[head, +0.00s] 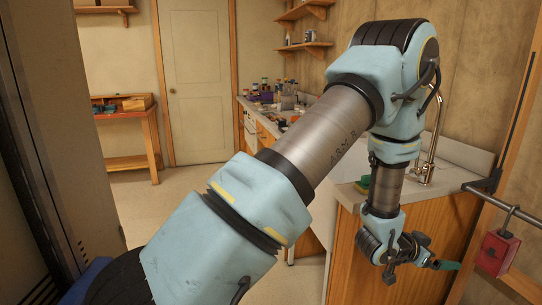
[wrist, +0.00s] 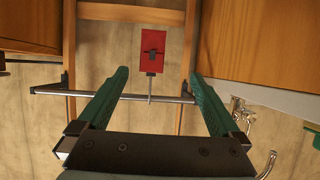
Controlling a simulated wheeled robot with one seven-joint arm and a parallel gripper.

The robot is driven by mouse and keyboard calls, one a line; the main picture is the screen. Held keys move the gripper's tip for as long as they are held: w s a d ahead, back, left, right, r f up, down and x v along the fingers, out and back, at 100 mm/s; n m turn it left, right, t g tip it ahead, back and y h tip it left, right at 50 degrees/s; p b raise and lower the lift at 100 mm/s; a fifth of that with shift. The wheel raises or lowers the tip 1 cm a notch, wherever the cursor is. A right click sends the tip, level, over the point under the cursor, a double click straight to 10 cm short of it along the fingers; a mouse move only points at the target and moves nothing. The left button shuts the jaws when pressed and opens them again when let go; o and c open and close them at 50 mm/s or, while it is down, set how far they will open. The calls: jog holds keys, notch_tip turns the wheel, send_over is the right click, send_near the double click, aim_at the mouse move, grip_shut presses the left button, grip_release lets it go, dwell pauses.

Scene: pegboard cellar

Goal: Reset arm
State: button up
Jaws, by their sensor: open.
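My arm stretches from the lower left across the head view, then bends down at the right. My gripper (head: 438,252) hangs low in front of the wooden counter front and left of a red lock-like box (head: 497,252). In the wrist view my gripper (wrist: 158,76) has its two green fingers spread wide, with nothing held between them. The red box shows beyond the fingertips, near the middle of the gap (wrist: 153,45), apart from both fingers.
The red box hangs from a metal rail (head: 510,207) on the right wall. A counter with a sink tap (head: 432,145) and a green sponge (head: 363,184) stands behind my arm. Floor is clear there.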

jog(key=w+a+r+n+t+y, duration=0.1)
jog(key=w+a+r+n+y, duration=0.2)
jog(key=a, duration=0.6)
jog(key=w+a+r+n+t+y, duration=0.1)
jog(key=w+a+n+y, duration=0.15)
jog(key=w+a, duration=0.45)
jog(key=w+a+r+n+t+y, duration=0.1)
jog(key=w+a+r+n+y, duration=0.15)
jog(key=a, duration=0.85)
jog(key=s+a+r+n+g+y, duration=0.2)
jog(key=s+a, duration=0.4)
jog(key=a, duration=0.4)
jog(key=s+a+r+n+g+y, duration=0.2)
jog(key=s+a, duration=0.5)
jog(key=a, duration=0.4)
jog(key=shift+s+a+r+n+g, duration=0.15)
jog(key=shift+s+a+n+g, duration=0.1)
jog(key=shift+n+g, duration=0.4)
jog(key=shift+c, duration=0.3)
